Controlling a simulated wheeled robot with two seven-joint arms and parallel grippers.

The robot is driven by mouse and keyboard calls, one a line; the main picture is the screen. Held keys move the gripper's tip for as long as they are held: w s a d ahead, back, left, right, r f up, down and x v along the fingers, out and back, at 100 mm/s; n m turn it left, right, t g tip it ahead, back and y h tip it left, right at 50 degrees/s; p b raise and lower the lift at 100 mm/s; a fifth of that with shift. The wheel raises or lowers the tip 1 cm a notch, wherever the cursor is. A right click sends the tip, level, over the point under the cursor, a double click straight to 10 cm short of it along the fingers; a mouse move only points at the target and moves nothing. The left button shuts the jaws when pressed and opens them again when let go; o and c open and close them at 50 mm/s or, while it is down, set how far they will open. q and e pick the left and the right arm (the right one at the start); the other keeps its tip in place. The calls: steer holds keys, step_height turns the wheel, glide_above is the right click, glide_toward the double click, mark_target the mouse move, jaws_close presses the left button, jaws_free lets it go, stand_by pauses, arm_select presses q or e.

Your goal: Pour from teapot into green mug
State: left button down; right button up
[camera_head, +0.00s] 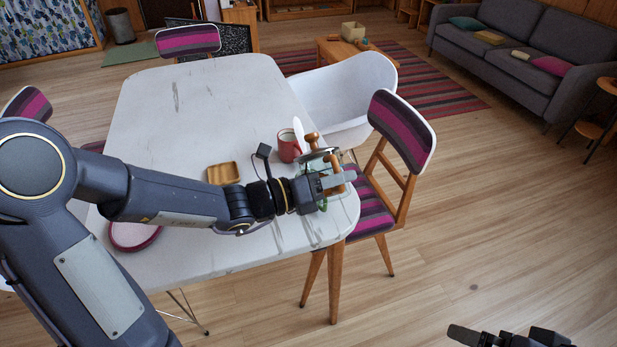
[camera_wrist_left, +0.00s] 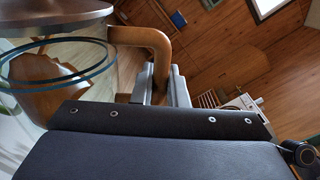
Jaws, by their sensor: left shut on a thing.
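The teapot (camera_head: 318,155) has a clear body, a metal lid and a wooden knob and handle; it is at the right end of the white table, mostly behind my left gripper. My left gripper (camera_head: 345,180) is shut on its wooden handle, which also shows in the left wrist view (camera_wrist_left: 150,38). A small green piece (camera_head: 323,204) shows just below the gripper, likely the green mug; most of it is hidden. I cannot tell whether the spout is over it. My right gripper (camera_head: 468,337) is only partly in view at the bottom right, over the floor.
A red mug (camera_head: 288,150) stands just behind the gripper. A wooden tray (camera_head: 223,173) and a dark red-rimmed dish (camera_head: 135,236) are left along my arm. A striped chair (camera_head: 402,125) stands close at the table's right side. The table's far half (camera_head: 200,110) is clear.

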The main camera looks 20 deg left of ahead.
steer(key=shift+r+p, duration=1)
stand_by(2.8)
